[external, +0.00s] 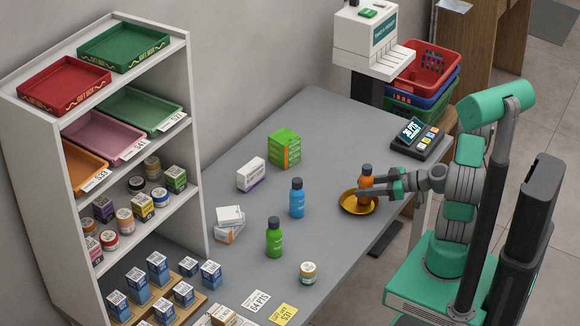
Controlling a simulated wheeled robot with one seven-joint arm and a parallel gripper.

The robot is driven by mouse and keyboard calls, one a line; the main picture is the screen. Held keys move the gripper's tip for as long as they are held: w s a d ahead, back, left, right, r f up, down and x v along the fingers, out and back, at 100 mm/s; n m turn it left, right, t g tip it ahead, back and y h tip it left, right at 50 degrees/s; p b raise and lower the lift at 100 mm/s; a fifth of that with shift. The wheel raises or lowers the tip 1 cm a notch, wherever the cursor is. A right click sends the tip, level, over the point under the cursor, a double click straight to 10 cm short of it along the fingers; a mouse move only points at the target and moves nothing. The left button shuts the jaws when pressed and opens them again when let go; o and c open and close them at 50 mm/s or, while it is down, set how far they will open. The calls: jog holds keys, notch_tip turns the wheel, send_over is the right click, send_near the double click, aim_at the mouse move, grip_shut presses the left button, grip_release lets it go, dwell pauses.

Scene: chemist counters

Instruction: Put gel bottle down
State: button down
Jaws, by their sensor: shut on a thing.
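An orange bottle with a dark cap (366,182), which I take to be the gel bottle, is upright at the right side of the counter. My gripper (369,191) reaches in from the right and is shut on it. The bottle is at a round gold dish (345,206); fingers hide its lower part, so I cannot tell whether it touches the dish. A blue bottle (297,199) and a green bottle (274,239) of similar shape stand apart to the left on the grey counter (335,262).
A card terminal (420,137) sits behind my gripper at the counter's right edge. A jar (308,273) stands near the front. Counter between jar and dish is clear.

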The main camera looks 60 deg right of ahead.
jog(key=c, duration=0.8)
grip_release()
jog(key=shift+f, duration=0.1)
jog(key=shift+c, duration=0.2)
jog(key=shift+s+d+r, duration=0.1)
jog(key=shift+s+r, duration=0.1)
jog(key=v, duration=1.1)
jog(key=shift+s, duration=0.3)
jog(key=shift+c, duration=0.3)
